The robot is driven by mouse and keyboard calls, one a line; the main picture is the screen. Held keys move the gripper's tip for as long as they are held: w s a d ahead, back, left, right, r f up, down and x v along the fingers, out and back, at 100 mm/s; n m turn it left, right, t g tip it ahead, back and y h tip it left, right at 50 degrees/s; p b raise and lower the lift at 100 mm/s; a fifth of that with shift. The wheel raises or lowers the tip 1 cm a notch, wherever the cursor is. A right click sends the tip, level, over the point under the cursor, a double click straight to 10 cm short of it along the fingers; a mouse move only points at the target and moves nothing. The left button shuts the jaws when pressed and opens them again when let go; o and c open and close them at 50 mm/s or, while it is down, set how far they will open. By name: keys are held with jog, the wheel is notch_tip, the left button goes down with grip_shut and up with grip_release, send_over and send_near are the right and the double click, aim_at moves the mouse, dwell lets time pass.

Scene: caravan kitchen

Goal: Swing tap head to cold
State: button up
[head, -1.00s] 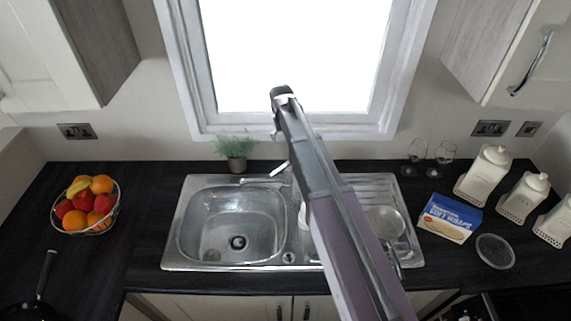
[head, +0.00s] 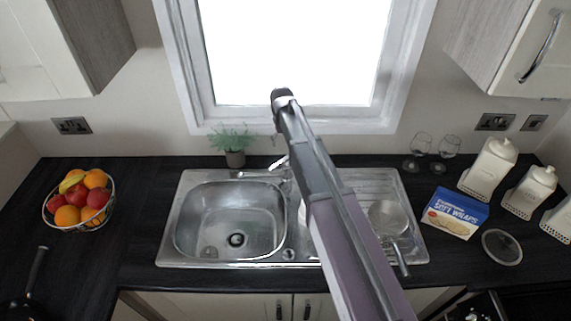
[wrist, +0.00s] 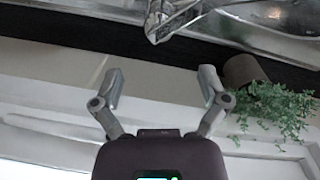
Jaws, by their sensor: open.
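The chrome tap (head: 262,176) stands at the back edge of the sink in the head view, its spout pointing left over the bowl. Its head (head: 279,163) shows as a light lever just left of my arm. In the wrist view, which looks upside down, the tap (wrist: 165,16) is at the top centre, partly cut off. My gripper (wrist: 163,82) is open and empty, its two fingers spread below the tap in that view and apart from it.
The steel sink (head: 172,228) has an empty bowl. A potted plant (head: 234,150) stands behind it and shows close beside one finger in the wrist view (wrist: 268,108). A fruit basket (head: 80,225) and wraps box (head: 455,214) flank the sink.

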aim_at(286, 157)
jog(key=shift+w+d+f+b, duration=0.1)
jog(key=shift+d+f+b, duration=0.05)
jog(key=shift+f+b, duration=2.15)
jog(key=shift+d+f+b, duration=0.15)
jog(key=shift+f+b, duration=1.95)
jog(key=shift+f, duration=0.3)
grip_shut()
jog(key=shift+a, duration=0.15)
